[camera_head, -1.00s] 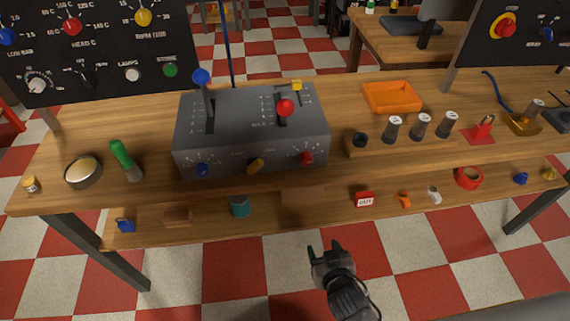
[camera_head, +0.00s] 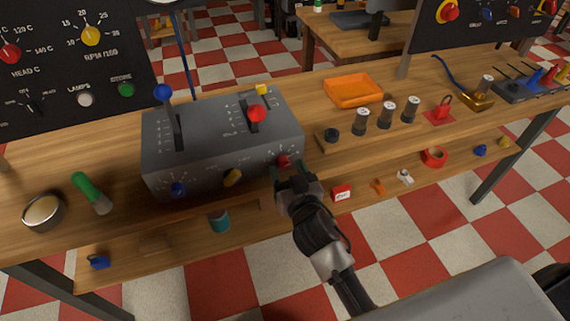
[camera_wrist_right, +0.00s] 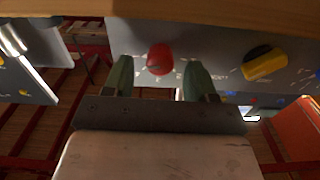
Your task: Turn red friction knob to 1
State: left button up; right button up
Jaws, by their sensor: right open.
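The red friction knob (camera_head: 284,161) is on the front face of the grey control box (camera_head: 172,163), at its right end. In the right wrist view the red knob (camera_wrist_right: 160,59) shows between the two fingertips, with pale dial marks around it. My right gripper (camera_head: 288,172) is open in front of the knob, one finger on each side. It also shows in the right wrist view (camera_wrist_right: 160,75); I cannot tell whether the fingers touch the knob. The knob's exact pointer setting is too small to read. My left gripper is not in view.
A yellow knob (camera_head: 233,177) and a blue knob (camera_head: 178,189) are on the same face. A red-topped lever (camera_head: 257,114) and a blue-topped lever (camera_head: 163,92) stand on top. The lower shelf (camera_head: 270,218) juts out below, holding a small red sign (camera_head: 342,193).

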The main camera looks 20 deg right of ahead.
jog(key=shift+w, duration=0.85)
jog(key=shift+c, duration=0.5)
jog(key=c, duration=0.8)
